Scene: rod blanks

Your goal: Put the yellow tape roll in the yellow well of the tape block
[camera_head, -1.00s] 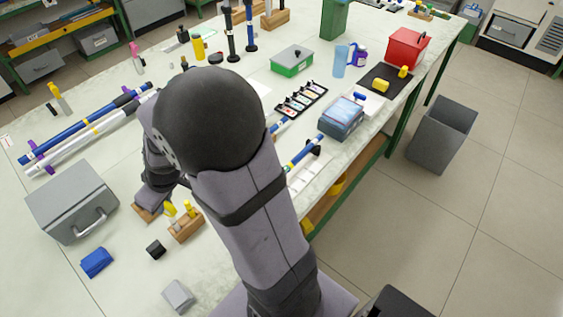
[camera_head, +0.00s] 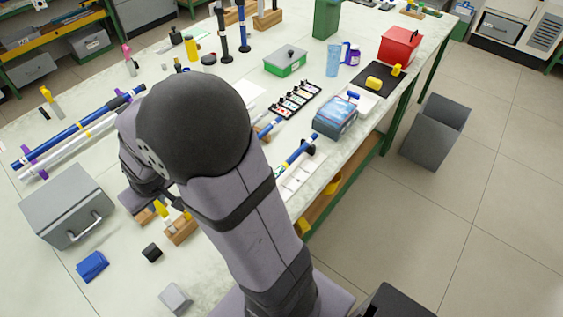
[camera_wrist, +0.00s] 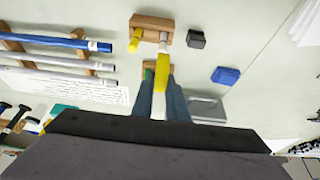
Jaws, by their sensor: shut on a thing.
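My gripper (camera_wrist: 163,100) points down at the bench in the wrist view, its two fingers shut on a slim yellow piece (camera_wrist: 160,74). Its round shape does not show, so I cannot tell for sure that it is the tape roll. A wooden block (camera_wrist: 150,20) lies beyond the fingertips, with a yellow piece and a white-and-yellow piece at its edge. A second wooden block (camera_wrist: 149,68) is partly hidden behind the fingers. In the head view the wooden block (camera_head: 182,234) shows beside my arm, which hides the fingertips. I cannot make out a yellow well.
A black cube (camera_head: 151,252) and a blue block (camera_head: 92,266) lie near the wooden block. A grey case (camera_head: 68,205) stands to the left. Blue and white rods (camera_head: 75,135) lie on holders farther back. A blue box (camera_head: 335,116) stands to the right of my arm.

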